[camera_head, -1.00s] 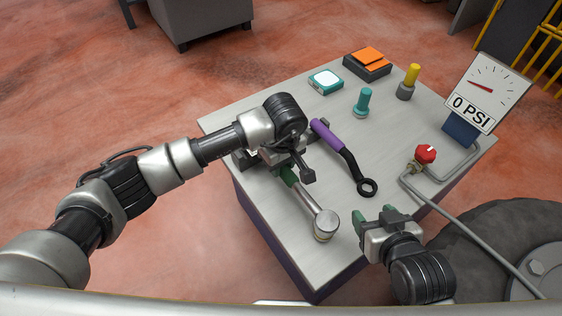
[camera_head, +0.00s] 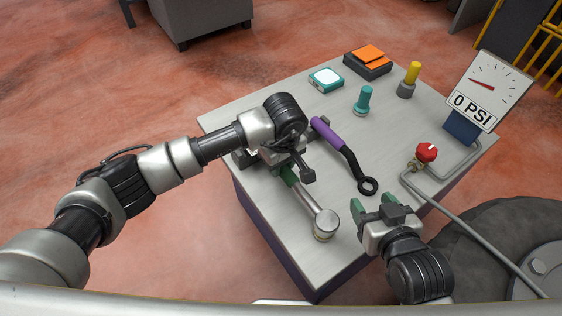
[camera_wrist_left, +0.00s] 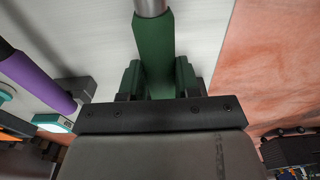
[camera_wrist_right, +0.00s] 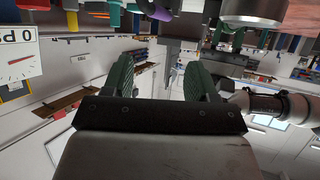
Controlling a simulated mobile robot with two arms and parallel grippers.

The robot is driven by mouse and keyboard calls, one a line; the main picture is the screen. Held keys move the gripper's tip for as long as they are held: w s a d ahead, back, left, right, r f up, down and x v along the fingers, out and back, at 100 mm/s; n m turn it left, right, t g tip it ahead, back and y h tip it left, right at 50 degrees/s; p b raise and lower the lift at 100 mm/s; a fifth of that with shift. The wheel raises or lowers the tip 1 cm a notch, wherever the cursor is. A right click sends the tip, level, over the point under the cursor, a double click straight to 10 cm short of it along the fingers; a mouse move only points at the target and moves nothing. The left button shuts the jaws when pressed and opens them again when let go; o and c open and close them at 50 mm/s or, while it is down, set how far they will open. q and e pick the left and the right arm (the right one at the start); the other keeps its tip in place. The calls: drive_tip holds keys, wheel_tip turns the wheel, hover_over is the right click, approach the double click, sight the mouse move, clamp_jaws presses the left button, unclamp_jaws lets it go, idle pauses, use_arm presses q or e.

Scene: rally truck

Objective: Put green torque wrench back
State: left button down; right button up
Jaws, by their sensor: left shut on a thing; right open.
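The green torque wrench (camera_head: 308,203) has a green handle, a silver shaft and a round silver head. It lies along the near left part of the table top (camera_head: 335,255), with its head toward the front; I cannot tell if it touches the surface. My left gripper (camera_head: 289,174) is shut on its green handle, which also shows between the fingers in the left wrist view (camera_wrist_left: 153,45). The gripper hides the handle's far end in the head view. My right gripper (camera_head: 372,205) is open and empty, right of the wrench head. Its green fingers stand apart in the right wrist view (camera_wrist_right: 160,78).
A purple-handled ring wrench (camera_head: 345,155) lies just right of the green one. Behind stand a teal peg (camera_head: 363,101), a yellow peg (camera_head: 409,82), an orange-topped box (camera_head: 368,64) and a teal-white box (camera_head: 326,80). A pressure gauge (camera_head: 484,92) and red-knobbed pipe (camera_head: 426,153) stand right.

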use_arm(q)
drive_tip(key=shift+f, duration=0.2)
drive_tip(key=c, duration=0.7)
unclamp_jaws()
use_arm(e)
drive_tip(key=shift+w+a+r+t, duration=0.2)
drive_tip(key=shift+w+r+t, duration=0.2)
drive_tip(key=shift+r+t, duration=0.25)
use_arm(q)
drive_tip(key=r, duration=0.3)
drive_tip(key=r+p, duration=0.1)
drive_tip(key=r, duration=0.3)
drive_tip(key=r+p, duration=0.1)
drive_tip(key=r, duration=0.2)
drive_tip(key=shift+s+d+r, duration=0.25)
drive_tip(key=shift+s+r, duration=0.05)
drive_tip(key=shift+r, duration=0.1)
use_arm(e)
drive_tip(key=s+d+f+g+h, duration=0.1)
drive_tip(key=s+d+f+g, duration=0.1)
drive_tip(key=s+f+g, duration=0.3)
drive_tip(key=shift+s+d+f+g+h, duration=0.15)
drive_tip(key=shift+s+d+g+h, duration=0.15)
drive_tip(key=shift+g, duration=0.35)
use_arm(q)
drive_tip(key=shift+f, duration=0.1)
use_arm(e)
drive_tip(key=shift+s, duration=0.1)
